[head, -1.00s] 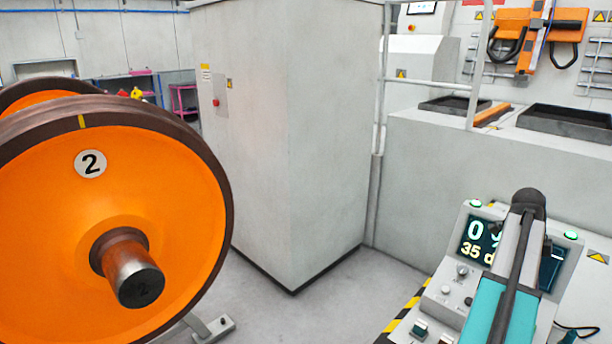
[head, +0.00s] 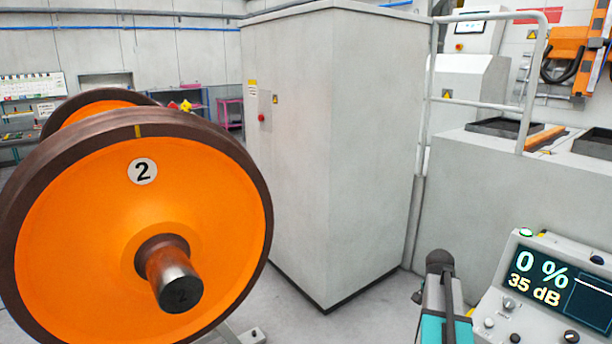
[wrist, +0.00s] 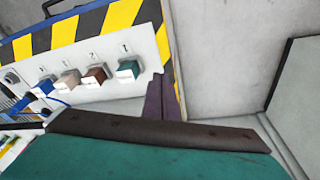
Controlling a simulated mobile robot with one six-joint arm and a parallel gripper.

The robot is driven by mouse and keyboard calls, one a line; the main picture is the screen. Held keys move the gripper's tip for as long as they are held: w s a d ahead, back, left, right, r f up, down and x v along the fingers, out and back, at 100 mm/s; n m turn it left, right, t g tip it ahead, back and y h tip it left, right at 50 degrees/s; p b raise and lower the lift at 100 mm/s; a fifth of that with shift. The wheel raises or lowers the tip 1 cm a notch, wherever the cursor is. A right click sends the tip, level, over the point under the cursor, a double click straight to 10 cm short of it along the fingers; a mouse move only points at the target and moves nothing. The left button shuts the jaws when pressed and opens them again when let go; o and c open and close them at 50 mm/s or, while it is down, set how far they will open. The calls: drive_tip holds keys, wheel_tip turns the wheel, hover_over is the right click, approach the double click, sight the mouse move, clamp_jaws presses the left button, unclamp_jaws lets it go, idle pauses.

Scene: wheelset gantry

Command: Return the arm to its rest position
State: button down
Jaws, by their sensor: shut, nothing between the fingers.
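My arm shows at the bottom of the head view as a teal and grey link with a dark rounded end (head: 440,262), just left of the control console (head: 500,308). My gripper (wrist: 163,84) shows in the wrist view as dark, purplish fingers, close together with nothing visible between them. They stick up past a dark bar and a teal surface at the bottom of that view. Behind them is a white panel (wrist: 100,48) with several coloured square buttons and a yellow-black striped edge. The gripper is not clearly visible in the head view.
An orange wheelset (head: 90,220) marked 2 stands at the left. A tall grey cabinet (head: 340,150) stands in the middle. The console screen (head: 555,283) reads 0 % and 35 dB. A grey railing (head: 432,130) and low wall are at the right. Some floor is clear between wheelset and console.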

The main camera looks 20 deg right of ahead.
drive_tip(key=w+a+f+n, duration=0.2)
drive_tip(key=a+f+n, duration=0.1)
drive_tip(key=a, duration=0.5)
drive_tip(key=w+a+f+n+y, duration=0.1)
drive_tip(key=w+a+f+n, duration=0.25)
drive_tip(key=a, duration=0.35)
drive_tip(key=w+a+f+n, duration=0.1)
drive_tip(key=a+f+n, duration=0.25)
drive_tip(key=a, duration=0.45)
drive_tip(key=s+a+f+n+y, duration=0.15)
drive_tip(key=a+f+n, duration=0.25)
drive_tip(key=a, duration=0.7)
drive_tip(key=s+a+f+n, duration=0.2)
drive_tip(key=a+f+n, duration=0.2)
drive_tip(key=a, duration=0.7)
drive_tip(key=s+f+g, duration=0.2)
drive_tip(key=s+f, duration=0.7)
drive_tip(key=s, duration=0.3)
drive_tip(key=s+f+g+b, duration=0.1)
drive_tip(key=s+f+g, duration=0.2)
drive_tip(key=s+f, duration=0.7)
drive_tip(key=s, duration=0.3)
drive_tip(key=shift+s+d, duration=0.25)
drive_tip(key=shift+d, duration=0.1)
